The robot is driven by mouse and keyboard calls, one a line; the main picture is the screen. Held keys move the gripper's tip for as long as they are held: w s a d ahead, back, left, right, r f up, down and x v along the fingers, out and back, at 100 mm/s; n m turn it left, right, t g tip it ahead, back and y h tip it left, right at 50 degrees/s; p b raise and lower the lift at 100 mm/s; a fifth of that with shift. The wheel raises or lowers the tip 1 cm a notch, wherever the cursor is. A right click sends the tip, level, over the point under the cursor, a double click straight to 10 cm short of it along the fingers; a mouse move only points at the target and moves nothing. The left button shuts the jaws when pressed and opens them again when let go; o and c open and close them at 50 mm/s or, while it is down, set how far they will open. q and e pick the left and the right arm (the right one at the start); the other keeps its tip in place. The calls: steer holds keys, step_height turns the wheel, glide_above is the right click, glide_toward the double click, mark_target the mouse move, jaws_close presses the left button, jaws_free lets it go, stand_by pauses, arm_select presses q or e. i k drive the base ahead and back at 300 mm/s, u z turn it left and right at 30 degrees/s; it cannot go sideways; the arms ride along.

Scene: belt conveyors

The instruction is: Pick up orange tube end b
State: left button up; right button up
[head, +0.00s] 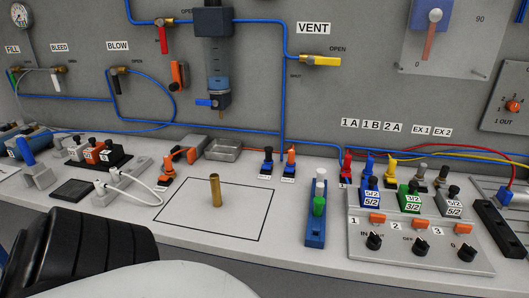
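A short orange tube (179,152) with a connector at each end lies on the white bench, left of the small metal tray. One orange end (192,156) is beside the tray. The other orange end (166,172) is nearer to me, with a small label under it. I cannot read which end is b. Neither gripper is in view; only dark and white parts, probably of my arm, show at the lower left.
A brass cylinder (215,190) stands in the outlined square. A metal tray (223,149) is behind it. A blue rack with a green item (318,210) and a grey valve panel (420,243) are on the right. White cables (140,186) lie at the left. Blue tubing runs along the wall.

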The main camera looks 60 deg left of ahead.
mark_target(167, 160)
steer(key=z, duration=1.1)
steer(key=k, duration=1.9)
steer(key=u, duration=1.8)
